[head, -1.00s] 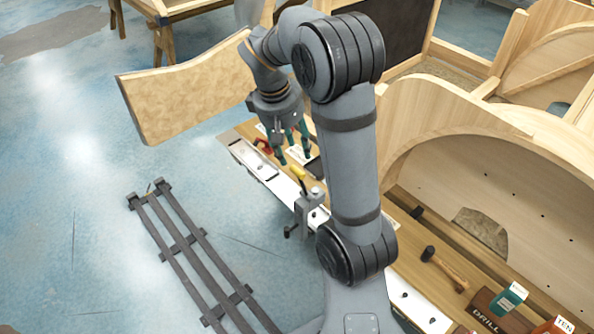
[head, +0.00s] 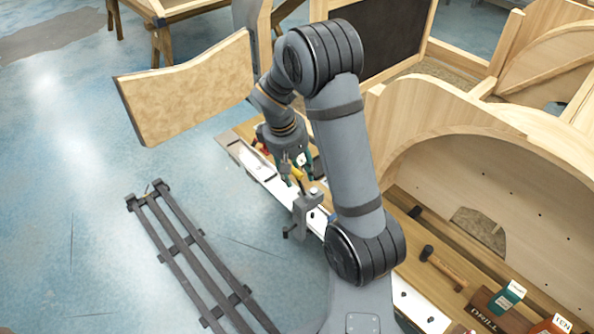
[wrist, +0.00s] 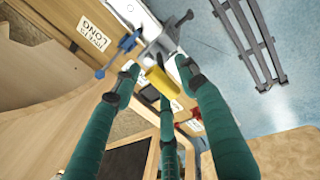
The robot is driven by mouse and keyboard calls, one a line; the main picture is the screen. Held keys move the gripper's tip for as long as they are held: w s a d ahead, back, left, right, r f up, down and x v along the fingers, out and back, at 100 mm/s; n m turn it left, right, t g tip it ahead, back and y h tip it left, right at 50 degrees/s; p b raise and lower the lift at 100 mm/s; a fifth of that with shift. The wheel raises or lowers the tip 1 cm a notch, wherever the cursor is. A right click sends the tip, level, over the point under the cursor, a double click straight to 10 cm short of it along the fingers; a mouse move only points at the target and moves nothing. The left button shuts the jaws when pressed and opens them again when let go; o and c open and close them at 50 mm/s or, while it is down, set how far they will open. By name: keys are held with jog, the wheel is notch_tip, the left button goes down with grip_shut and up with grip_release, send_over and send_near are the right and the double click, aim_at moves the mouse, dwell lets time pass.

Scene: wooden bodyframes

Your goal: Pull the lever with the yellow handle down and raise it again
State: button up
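The lever's yellow handle (wrist: 163,82) shows in the wrist view, pointing toward my gripper from a grey metal clamp-like fixture (wrist: 155,42). In the head view the yellow handle (head: 297,174) is partly covered by my fingers, and the grey fixture (head: 308,205) stands on the bench's near edge. My gripper (wrist: 160,76) has three green fingers, spread apart, with the handle between their tips. I cannot tell whether any finger touches it. In the head view my gripper (head: 291,170) is right at the handle, partly hidden by my arm.
A blue clamp part (wrist: 127,43) is beside the fixture. A red tool (head: 263,148) lies farther along the bench. A hammer (head: 443,268) and small boxes (head: 508,297) are at right. A dark metal frame (head: 190,255) is on the floor at left. A curved wooden panel (head: 190,88) stands behind.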

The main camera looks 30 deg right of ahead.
jog(key=shift+c, duration=1.1)
jog(key=c, duration=0.7)
grip_shut()
